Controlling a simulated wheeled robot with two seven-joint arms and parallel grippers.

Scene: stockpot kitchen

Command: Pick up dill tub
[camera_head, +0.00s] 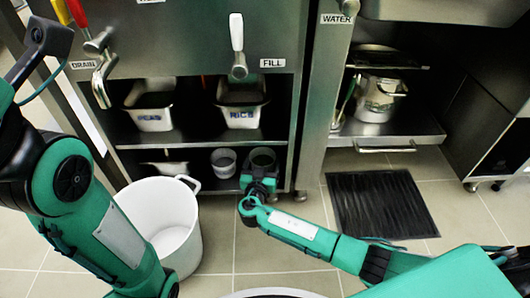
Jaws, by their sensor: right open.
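A small round tub with a dark green inside (263,157), which looks like the dill tub, stands at the right end of the low shelf under the steel unit. No label on it can be read. My right gripper (259,178) is open and right at the front of this tub, partly hiding its lower part. I cannot tell whether the fingers touch it or reach around it. A similar grey tub (223,163) stands just to its left on the same shelf. My left arm shows at the left, but its gripper is out of view.
A white bucket (190,240) stands on the floor left of my right gripper. Two labelled bins, one marked RICE (240,117), sit on the shelf above. A steel pot (376,99) is in the right cabinet. A black floor mat (380,204) lies at the right.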

